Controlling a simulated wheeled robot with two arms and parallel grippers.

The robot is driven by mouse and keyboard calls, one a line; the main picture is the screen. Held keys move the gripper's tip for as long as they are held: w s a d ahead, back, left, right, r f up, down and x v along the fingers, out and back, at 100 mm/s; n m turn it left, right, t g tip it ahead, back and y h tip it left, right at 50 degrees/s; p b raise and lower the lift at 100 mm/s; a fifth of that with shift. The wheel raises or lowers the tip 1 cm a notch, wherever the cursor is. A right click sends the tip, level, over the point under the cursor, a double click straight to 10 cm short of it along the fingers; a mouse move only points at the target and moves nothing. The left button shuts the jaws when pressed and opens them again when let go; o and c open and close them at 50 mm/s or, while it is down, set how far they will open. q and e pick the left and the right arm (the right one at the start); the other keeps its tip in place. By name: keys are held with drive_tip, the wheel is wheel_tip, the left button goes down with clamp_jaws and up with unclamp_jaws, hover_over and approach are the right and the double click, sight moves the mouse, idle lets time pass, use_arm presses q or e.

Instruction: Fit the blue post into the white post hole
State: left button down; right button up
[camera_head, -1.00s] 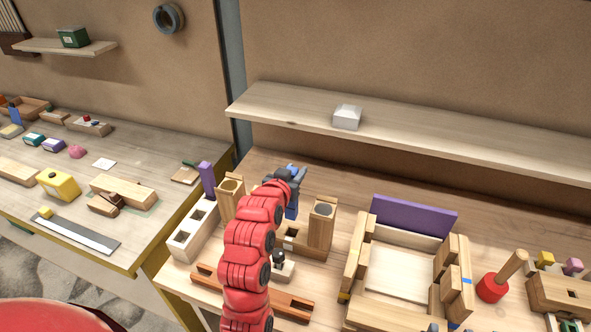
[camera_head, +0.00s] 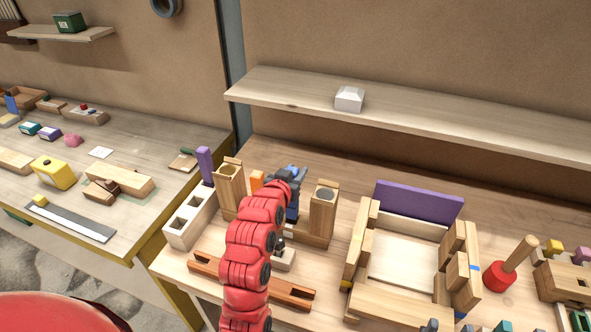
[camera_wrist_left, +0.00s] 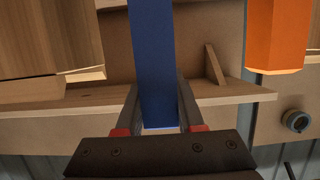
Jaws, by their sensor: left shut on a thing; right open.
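My left gripper (camera_head: 293,187) is shut on the blue post (camera_head: 293,211), which hangs upright among the wooden towers in the head view. In the left wrist view the blue post (camera_wrist_left: 154,60) stands between the two fingers. The white block (camera_head: 172,235) lies to the left of the gripper in the head view. It has open square holes (camera_head: 194,200) on top, and a purple post (camera_head: 205,166) stands at its far end. The blue post is apart from the white block. Its lower end is partly hidden by my red arm.
Two wooden towers (camera_head: 229,187) (camera_head: 322,215) flank the gripper. An orange post (camera_head: 257,180) stands by the left tower. A reddish-brown rail (camera_head: 205,264) lies in front. A wooden frame with a purple panel (camera_head: 420,199) stands right, below a shelf (camera_head: 430,117).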

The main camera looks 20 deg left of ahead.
use_arm(q)
drive_tip(key=shift+b, duration=0.85)
idle(1.4)
drive_tip(key=shift+f+b, duration=1.3)
drive_tip(key=shift+f, duration=0.75)
drive_tip(key=shift+c, duration=2.2)
unclamp_jaws()
drive_tip(key=shift+s, duration=0.1)
